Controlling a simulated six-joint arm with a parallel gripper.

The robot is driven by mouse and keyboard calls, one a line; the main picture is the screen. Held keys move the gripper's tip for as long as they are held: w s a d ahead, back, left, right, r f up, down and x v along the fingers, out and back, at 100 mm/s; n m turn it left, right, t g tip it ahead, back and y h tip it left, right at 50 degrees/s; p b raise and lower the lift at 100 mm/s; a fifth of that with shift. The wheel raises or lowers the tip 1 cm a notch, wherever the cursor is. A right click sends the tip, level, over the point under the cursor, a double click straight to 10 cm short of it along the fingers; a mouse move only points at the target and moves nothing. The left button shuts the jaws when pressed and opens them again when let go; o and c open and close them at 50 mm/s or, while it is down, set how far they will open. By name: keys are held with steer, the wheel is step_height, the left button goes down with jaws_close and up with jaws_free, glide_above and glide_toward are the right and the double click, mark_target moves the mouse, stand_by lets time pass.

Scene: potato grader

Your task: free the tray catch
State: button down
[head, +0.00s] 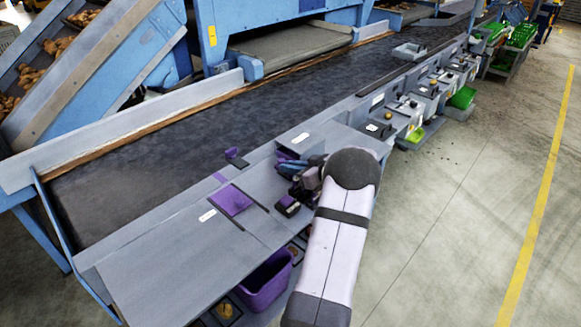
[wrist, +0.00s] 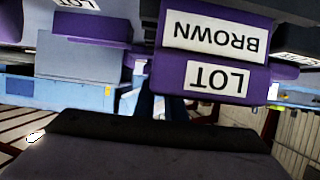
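My gripper (head: 303,182) is over the right edge of the grey bench, beside small purple and dark parts. My own arm covers much of this spot, and the fingertips do not show clearly. A purple block with white labels reading "LOT" and "BROWN" (wrist: 212,52) shows upside down and close in the wrist view. A flat purple plate (head: 231,201) lies on the bench to the left of my gripper. A small dark and purple block (head: 287,206) is just below my gripper in the head view. I cannot tell which part is the tray catch.
A small purple paddle-like part (head: 236,155) stands by the dark conveyor belt (head: 150,150). A purple bin (head: 265,284) sits below the bench. The grey bench top (head: 165,275) is clear at the front left. The floor (head: 470,200) at right is open.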

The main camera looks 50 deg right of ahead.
steer(key=shift+r, duration=0.1)
steer(key=shift+r+n+y+p, duration=0.15)
steer(key=shift+n+y+p, duration=0.4)
steer(key=shift+p, duration=0.2)
steer(key=shift+n+y, duration=0.95)
steer(key=shift+y, duration=0.3)
steer(key=c, duration=1.8)
jaws_free()
steer(key=shift+f, duration=0.2)
